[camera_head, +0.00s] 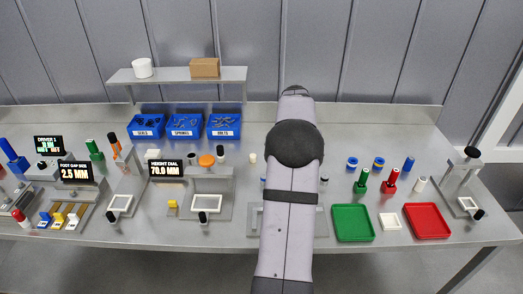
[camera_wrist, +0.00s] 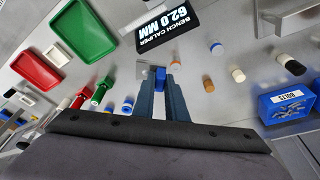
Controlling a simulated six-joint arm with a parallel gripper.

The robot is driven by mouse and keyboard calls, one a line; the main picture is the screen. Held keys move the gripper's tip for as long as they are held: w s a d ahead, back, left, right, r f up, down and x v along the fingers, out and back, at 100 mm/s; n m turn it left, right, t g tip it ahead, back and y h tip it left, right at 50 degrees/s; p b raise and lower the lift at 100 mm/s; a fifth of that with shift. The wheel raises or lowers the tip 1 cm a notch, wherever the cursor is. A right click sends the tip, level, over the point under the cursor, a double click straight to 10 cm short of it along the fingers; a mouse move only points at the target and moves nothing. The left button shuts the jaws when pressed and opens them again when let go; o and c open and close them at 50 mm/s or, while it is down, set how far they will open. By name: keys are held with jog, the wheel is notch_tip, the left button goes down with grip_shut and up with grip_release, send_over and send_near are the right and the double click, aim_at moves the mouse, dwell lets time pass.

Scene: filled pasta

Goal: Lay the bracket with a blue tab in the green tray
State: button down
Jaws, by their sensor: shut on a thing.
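My gripper (camera_wrist: 161,84) is shut on the bracket with a blue tab (camera_wrist: 160,73) in the wrist view. The blue part lies between the fingertips, and a pale grey plate shows just left of it. In the head view my arm hides the gripper and the bracket. The green tray (camera_head: 353,222) lies at the front of the bench, right of my arm, and looks empty. It also shows at the upper left of the wrist view (camera_wrist: 84,30), apart from the bracket.
A small white tray (camera_head: 390,221) and a red tray (camera_head: 427,220) lie right of the green one. Green (camera_head: 361,181) and red (camera_head: 391,181) handled pieces stand behind them. The bench caliper display (camera_wrist: 168,24) is near the bracket in the wrist view. Blue bins (camera_head: 186,125) stand at the back left.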

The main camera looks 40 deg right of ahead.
jog(key=s+d+f+m+g+p, duration=0.1)
jog(key=s+d+f+m, duration=0.15)
jog(key=s, duration=0.85)
jog(key=s+d+f+m, duration=0.2)
jog(key=s+d+f, duration=0.1)
jog(key=s, duration=0.7)
jog(key=w+f+n+t, duration=0.1)
jog(key=n, duration=0.3)
jog(key=w+d+f+n, duration=0.1)
jog(key=n, duration=0.2)
jog(key=w+n+t+y, duration=0.1)
jog(key=n, duration=0.3)
jog(key=shift+w+d+f+n+t, duration=0.1)
jog(key=shift+d+f+n+t, duration=0.2)
jog(key=shift+d+f+n, duration=0.1)
jog(key=shift+a+f, duration=0.1)
jog(key=shift+f, duration=0.05)
jog(key=shift+f+b, duration=2.55)
jog(key=shift+f, duration=0.65)
jog(key=shift+f+b, duration=0.45)
jog(key=shift+f, duration=0.05)
